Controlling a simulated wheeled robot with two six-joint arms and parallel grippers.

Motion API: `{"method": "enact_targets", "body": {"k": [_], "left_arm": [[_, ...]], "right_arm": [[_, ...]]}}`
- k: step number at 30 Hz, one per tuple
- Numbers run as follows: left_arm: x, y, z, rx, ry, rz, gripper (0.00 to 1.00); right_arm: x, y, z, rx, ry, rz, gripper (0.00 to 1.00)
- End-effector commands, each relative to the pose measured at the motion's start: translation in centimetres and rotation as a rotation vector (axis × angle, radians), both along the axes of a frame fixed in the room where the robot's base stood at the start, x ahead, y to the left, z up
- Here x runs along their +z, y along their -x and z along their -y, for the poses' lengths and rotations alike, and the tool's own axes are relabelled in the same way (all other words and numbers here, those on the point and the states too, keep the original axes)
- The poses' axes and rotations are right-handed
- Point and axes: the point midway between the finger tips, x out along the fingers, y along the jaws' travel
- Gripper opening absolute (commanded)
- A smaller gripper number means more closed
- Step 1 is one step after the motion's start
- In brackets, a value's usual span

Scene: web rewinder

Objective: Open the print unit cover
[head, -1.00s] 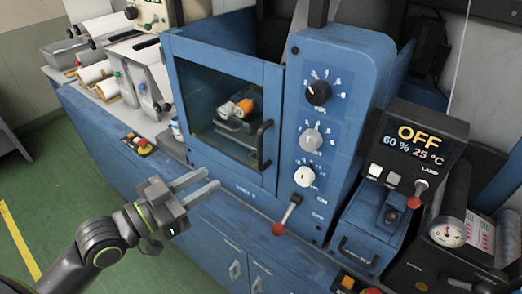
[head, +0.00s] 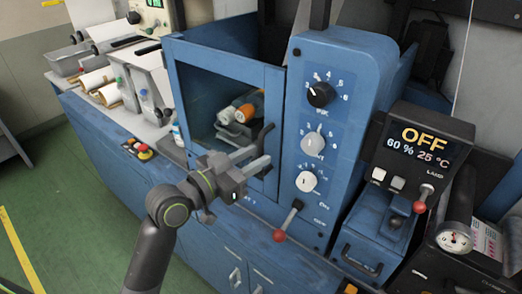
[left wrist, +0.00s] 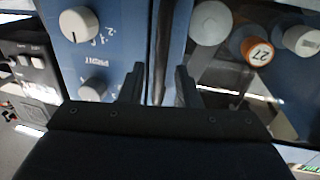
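The print unit cover (head: 277,95) is a blue-framed window panel on the blue machine. It looks shut, with white and orange rolls visible behind it. Its dark vertical handle (head: 266,138) is on the right side of the frame. My left gripper (head: 252,160) is at the handle, its two fingers apart and reaching towards it. In the left wrist view my left gripper (left wrist: 160,82) shows its fingers spread, with a dark upright strip, apparently the handle (left wrist: 161,50), between them. I cannot tell whether a finger touches it. My right gripper is not in view.
Right of the cover is a panel with several knobs (head: 318,94) and a red-tipped lever (head: 280,235) below. A display reading OFF (head: 420,137) stands further right. Green floor lies at lower left.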

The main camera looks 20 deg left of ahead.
Motion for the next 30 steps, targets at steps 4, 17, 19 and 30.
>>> {"method": "enact_targets", "body": {"k": [4,17,19,30], "left_arm": [[0.1,-1.5,0.8,0.000,0.003,-0.001,0.30],[0.0,-2.2,1.3,0.000,-0.001,-0.001,0.30],[0.0,-2.1,1.3,0.000,-0.001,-0.001,0.21],[0.0,-2.1,1.3,0.000,-0.001,-0.001,0.00]], "right_arm": [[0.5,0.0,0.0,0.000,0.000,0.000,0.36],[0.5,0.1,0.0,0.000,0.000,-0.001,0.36],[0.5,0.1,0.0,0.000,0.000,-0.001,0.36],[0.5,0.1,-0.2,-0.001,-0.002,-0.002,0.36]]}}
